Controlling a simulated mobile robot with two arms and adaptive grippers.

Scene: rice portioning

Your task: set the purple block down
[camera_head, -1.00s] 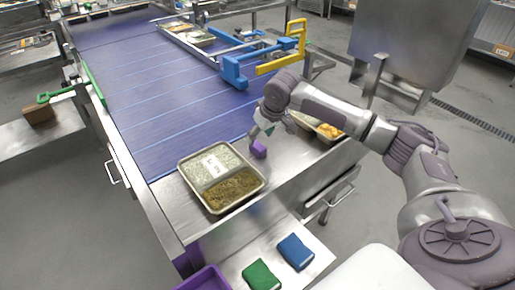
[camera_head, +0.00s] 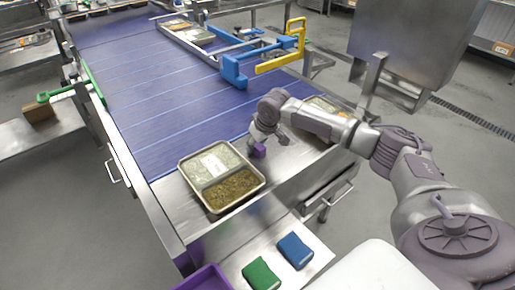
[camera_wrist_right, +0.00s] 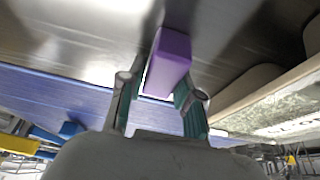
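The purple block (camera_head: 259,151) is at the fingertips of my right gripper (camera_head: 262,146), low over the bare metal surface just right of the two-compartment tray (camera_head: 207,208). In the right wrist view the block (camera_wrist_right: 169,62) sits between the two green-padded fingers of my right gripper (camera_wrist_right: 160,88), which close in on its sides. I cannot tell for sure whether its underside touches the metal. My left gripper is not in view.
A second food tray (camera_head: 329,107) stands behind my right forearm. A blue conveyor belt (camera_head: 165,95) runs beyond the metal end, with a blue and yellow frame (camera_head: 262,67) across it. A green block (camera_head: 261,274) and a blue block (camera_head: 295,251) lie on the front shelf.

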